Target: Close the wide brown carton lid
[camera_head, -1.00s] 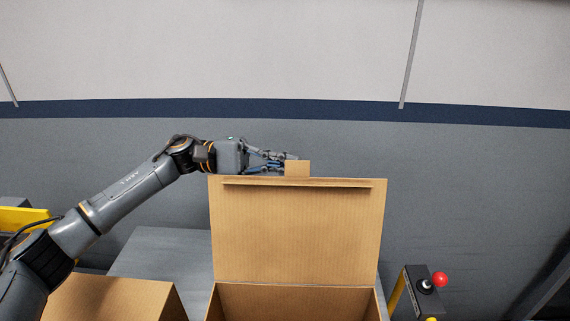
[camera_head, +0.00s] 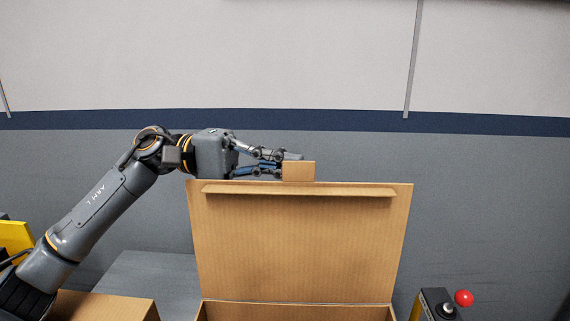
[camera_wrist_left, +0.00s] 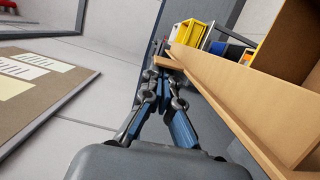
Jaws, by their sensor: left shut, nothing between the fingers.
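The wide brown carton (camera_head: 300,313) is low in the middle of the head view, only its upper part in frame. Its lid (camera_head: 300,245) stands up, open, its inner face towards me and its top edge seeming to lean slightly my way. A small tab (camera_head: 298,172) sticks up from the middle of the top edge. My left gripper (camera_head: 288,160) is shut and empty at the top edge, its tips partly hidden behind the tab. In the left wrist view the fingers (camera_wrist_left: 160,50) lie beside the lid (camera_wrist_left: 235,100), close to the tab (camera_wrist_left: 168,63). My right gripper is out of view.
Another brown box (camera_head: 105,307) sits at lower left by a grey surface (camera_head: 150,280). A control post with a red knob (camera_head: 464,298) stands right of the carton. A grey wall (camera_head: 480,210) is behind. A board with papers (camera_wrist_left: 40,90) shows in the left wrist view.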

